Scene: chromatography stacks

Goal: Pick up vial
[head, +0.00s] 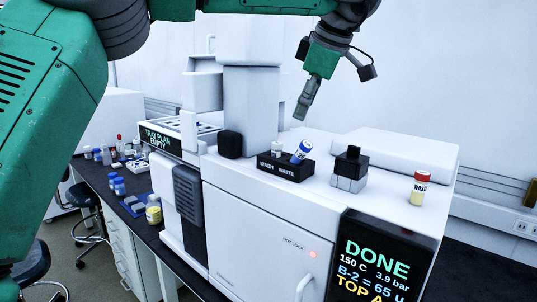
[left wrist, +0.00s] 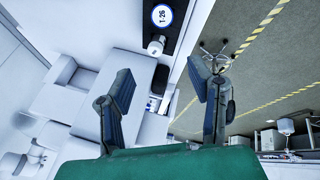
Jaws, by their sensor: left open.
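A blue-capped vial (head: 301,151) leans in a small black holder (head: 285,170) marked WASH and WASTE, on top of the white instrument. Its round cap faces my left wrist camera (left wrist: 163,16). A smaller whitish vial (head: 276,148) stands in the same holder and also shows in the left wrist view (left wrist: 156,46). My left gripper (head: 304,104) is above the holder, pointing down and apart from both vials. In the left wrist view its two fingers (left wrist: 160,75) are spread with nothing between them. My right gripper is not in view.
A black-and-grey block (head: 350,168) and a red-capped vial (head: 419,187) stand right of the holder. A white tower (head: 250,105) rises at its left. Blue-capped vials (head: 119,186) and a yellow jar (head: 153,210) stand on the left bench. The instrument screen (head: 375,262) reads DONE.

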